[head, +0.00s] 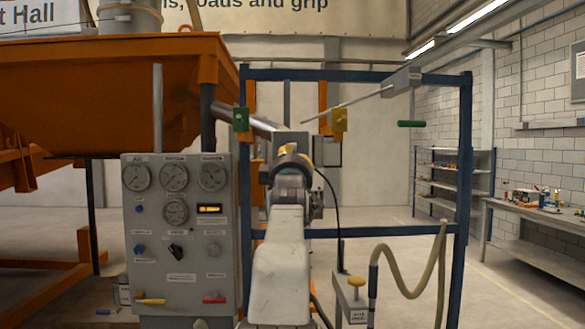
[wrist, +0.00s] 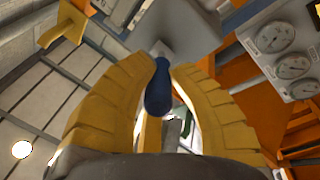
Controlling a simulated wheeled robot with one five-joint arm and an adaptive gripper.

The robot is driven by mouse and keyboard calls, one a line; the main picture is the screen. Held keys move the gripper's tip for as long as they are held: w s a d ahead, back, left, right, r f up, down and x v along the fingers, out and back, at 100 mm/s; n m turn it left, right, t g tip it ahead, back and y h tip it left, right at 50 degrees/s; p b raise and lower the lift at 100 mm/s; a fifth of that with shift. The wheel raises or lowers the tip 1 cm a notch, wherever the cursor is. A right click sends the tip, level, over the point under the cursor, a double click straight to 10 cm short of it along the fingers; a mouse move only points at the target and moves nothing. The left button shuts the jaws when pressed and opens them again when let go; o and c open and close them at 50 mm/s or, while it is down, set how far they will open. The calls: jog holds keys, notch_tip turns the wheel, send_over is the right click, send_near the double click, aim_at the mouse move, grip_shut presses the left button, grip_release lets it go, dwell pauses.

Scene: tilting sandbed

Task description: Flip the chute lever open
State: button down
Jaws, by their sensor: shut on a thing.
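My gripper (wrist: 160,75) has its two yellow ribbed fingers on either side of a dark blue handle (wrist: 158,90) in the wrist view. They are closed on this handle, which hangs from a small light fitting on a grey plate (wrist: 190,25). No label on it can be read, so I cannot tell from a marking that it is the chute lever. In the head view my gripper (head: 289,149) shows only as a bit of yellow beyond my wrist. My own arm hides the handle there.
A gauge panel (head: 178,240) stands close on the left, beside the orange sandbed (head: 110,75). A hose (head: 405,290) hangs at the right.

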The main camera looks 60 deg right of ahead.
jog(key=shift+d+f+h+b, duration=0.1)
jog(key=shift+f+h+b, duration=0.35)
jog(key=shift+b, duration=0.3)
jog(key=shift+t, duration=0.3)
jog(key=shift+w+b, duration=0.1)
jog(key=shift+b, duration=0.2)
jog(key=c, duration=1.1)
grip_release()
jog(key=shift+d, duration=0.1)
jog(key=shift+v, duration=5.95)
jog(key=shift+f, duration=0.1)
